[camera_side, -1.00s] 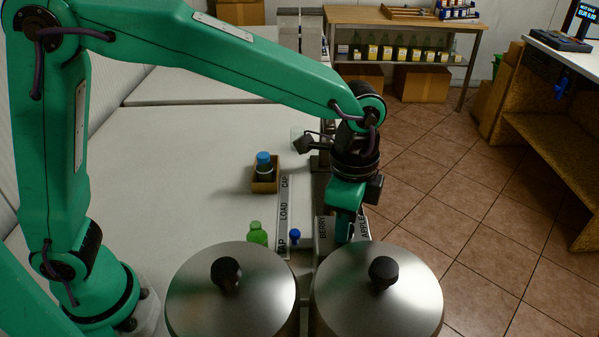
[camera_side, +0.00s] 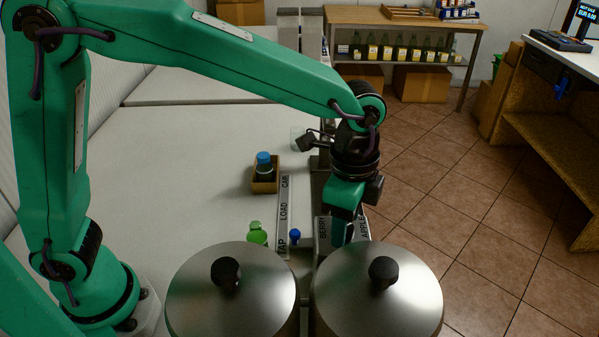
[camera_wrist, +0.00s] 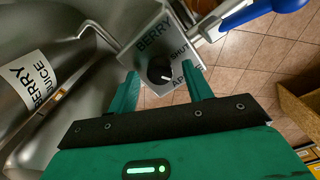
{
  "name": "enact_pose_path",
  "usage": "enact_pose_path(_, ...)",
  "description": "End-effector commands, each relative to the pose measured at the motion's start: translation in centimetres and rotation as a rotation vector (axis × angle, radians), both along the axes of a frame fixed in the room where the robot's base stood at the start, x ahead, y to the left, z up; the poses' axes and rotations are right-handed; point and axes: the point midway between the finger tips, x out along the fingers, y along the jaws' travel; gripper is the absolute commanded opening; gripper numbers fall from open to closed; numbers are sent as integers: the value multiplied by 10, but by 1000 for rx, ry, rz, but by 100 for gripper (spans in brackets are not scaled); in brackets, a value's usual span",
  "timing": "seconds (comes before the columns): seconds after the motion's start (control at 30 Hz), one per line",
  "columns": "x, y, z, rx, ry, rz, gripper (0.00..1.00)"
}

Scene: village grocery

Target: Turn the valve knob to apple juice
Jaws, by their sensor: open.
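The valve knob (camera_wrist: 160,70) is a black round knob with a small white mark on a grey plate (camera_wrist: 151,42) in the wrist view. The plate is lettered BERRY at upper left, SHUT at right and APPLE, partly hidden, at lower right. The white mark faces the lower right; I cannot tell which word it matches exactly. My gripper (camera_wrist: 159,80) is open, one finger on each side of the knob, with no clear contact. In the side view my gripper (camera_side: 338,233) reaches down at the BERRY and APPLE plate, and the knob is hidden.
Two steel lidded tanks (camera_side: 231,300) stand in front, the right one (camera_side: 380,305) close to my gripper. One tank (camera_wrist: 25,85) bears a berry juice label. A blue handle (camera_wrist: 262,10) lies beyond the plate. A blue-capped bottle (camera_side: 264,162) and green bottle (camera_side: 257,233) stand left.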

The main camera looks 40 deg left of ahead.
Motion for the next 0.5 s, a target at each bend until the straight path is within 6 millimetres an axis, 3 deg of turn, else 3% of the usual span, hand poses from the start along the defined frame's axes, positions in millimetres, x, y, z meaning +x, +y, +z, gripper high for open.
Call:
enact_pose_path(0.27,0,0,10,-1,-1,0,50)
enact_pose_path(0.5,1,0,38,-2,-3,0,50)
